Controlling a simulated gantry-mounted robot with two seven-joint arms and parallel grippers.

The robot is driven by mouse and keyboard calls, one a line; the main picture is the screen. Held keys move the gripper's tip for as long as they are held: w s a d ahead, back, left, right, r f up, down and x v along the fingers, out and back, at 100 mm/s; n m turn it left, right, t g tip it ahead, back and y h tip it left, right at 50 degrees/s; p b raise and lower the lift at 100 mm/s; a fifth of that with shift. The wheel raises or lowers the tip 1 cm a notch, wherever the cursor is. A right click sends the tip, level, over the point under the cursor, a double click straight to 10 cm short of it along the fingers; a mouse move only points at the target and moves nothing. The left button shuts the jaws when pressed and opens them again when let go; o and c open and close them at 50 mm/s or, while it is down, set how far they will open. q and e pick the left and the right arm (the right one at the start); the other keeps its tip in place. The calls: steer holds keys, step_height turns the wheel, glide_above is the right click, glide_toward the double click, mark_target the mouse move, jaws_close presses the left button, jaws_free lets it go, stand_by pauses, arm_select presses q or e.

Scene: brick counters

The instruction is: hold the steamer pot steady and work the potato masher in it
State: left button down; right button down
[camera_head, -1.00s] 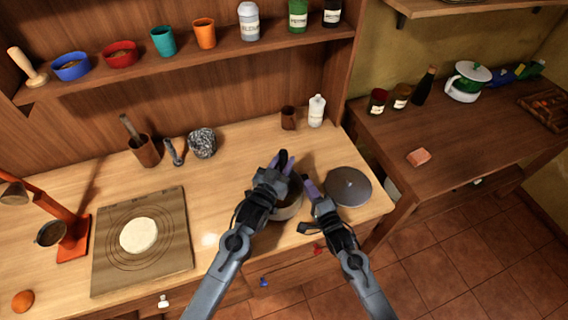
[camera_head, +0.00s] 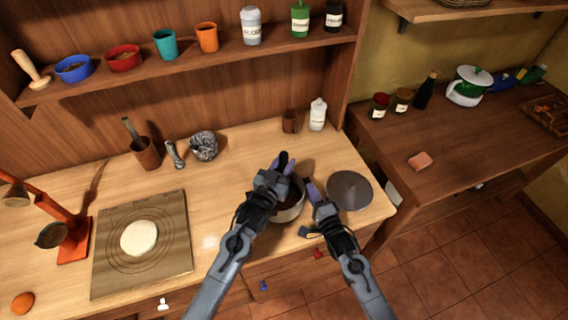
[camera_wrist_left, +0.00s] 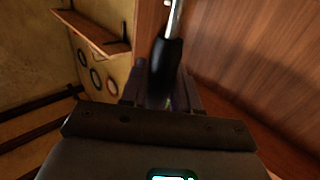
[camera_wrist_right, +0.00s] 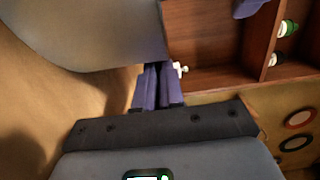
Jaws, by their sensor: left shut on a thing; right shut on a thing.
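The steamer pot (camera_head: 291,214) stands on the counter near its front edge, partly hidden by my left arm. Its grey wall (camera_wrist_right: 85,30) fills the upper left of the right wrist view. My left gripper (camera_head: 283,163) is over the pot, shut on the potato masher (camera_wrist_left: 166,65). The left wrist view shows the masher's black handle and metal shaft; its head is hidden. My right gripper (camera_head: 311,190) is low at the pot's right side, its purple fingers shut at the pot. The exact part gripped is hidden.
A round grey lid (camera_head: 349,190) lies just right of my right gripper. A board with dough (camera_head: 139,238) lies left. A brown cup (camera_head: 289,121) and white bottle (camera_head: 318,115) stand behind the pot. Counter between board and pot is clear.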

arm_select(q)
steer(key=shift+f, duration=0.1)
steer(key=a, duration=0.3)
steer(key=shift+s+a, duration=0.1)
steer(key=shift+a, duration=0.1)
steer(key=shift+a, duration=0.15)
stand_by(0.5)
stand_by(0.3)
steer(key=shift+f, duration=0.9)
steer(key=shift+r, duration=0.1)
steer(key=shift+r, duration=0.9)
